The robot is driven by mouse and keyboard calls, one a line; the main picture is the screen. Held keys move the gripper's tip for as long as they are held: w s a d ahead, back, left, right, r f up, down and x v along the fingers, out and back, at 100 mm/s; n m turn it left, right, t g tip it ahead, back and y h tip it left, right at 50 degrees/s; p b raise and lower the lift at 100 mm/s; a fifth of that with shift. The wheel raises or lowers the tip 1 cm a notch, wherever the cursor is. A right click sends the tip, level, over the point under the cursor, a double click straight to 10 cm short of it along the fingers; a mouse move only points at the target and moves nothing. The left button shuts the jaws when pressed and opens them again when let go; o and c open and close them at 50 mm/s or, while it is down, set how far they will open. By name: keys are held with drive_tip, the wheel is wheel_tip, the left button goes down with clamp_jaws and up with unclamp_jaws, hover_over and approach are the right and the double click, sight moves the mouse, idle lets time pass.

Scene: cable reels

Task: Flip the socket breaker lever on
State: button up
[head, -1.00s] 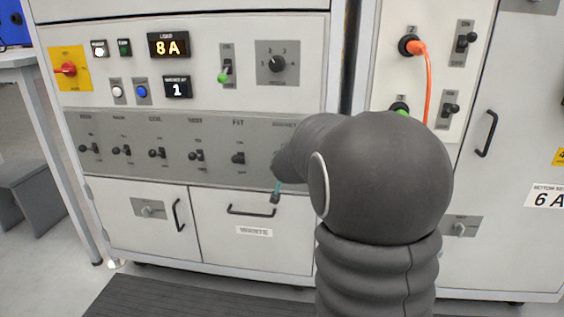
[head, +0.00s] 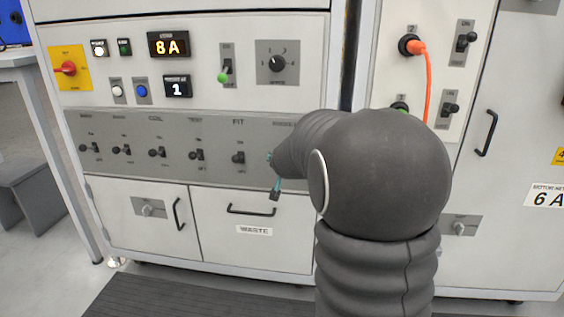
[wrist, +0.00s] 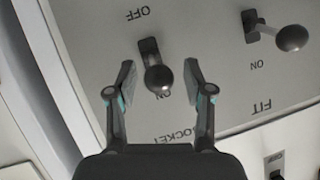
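The socket breaker lever (wrist: 158,78) is a dark lever with a round knob, seen in the wrist view between the fingers of my gripper (wrist: 159,88). The fingers are open, one on each side of the knob, with a gap visible on both sides. The lettering appears upside down there: OFF beyond the slot, ON partly behind the knob, SOCKET nearer my gripper. I cannot tell the lever's position for certain. In the head view my arm hides the lever; only part of my gripper (head: 274,186) shows at the grey breaker strip (head: 215,125).
The FIT lever (head: 238,158) is the neighbour on the left, also seen in the wrist view (wrist: 290,38). Several more levers continue leftward. Below are the WASTE drawer (head: 252,211) and its handle. An orange cable (head: 428,80) hangs on the right cabinet.

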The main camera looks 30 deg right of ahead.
drive_tip(key=v, duration=1.2)
idle(0.9)
idle(0.5)
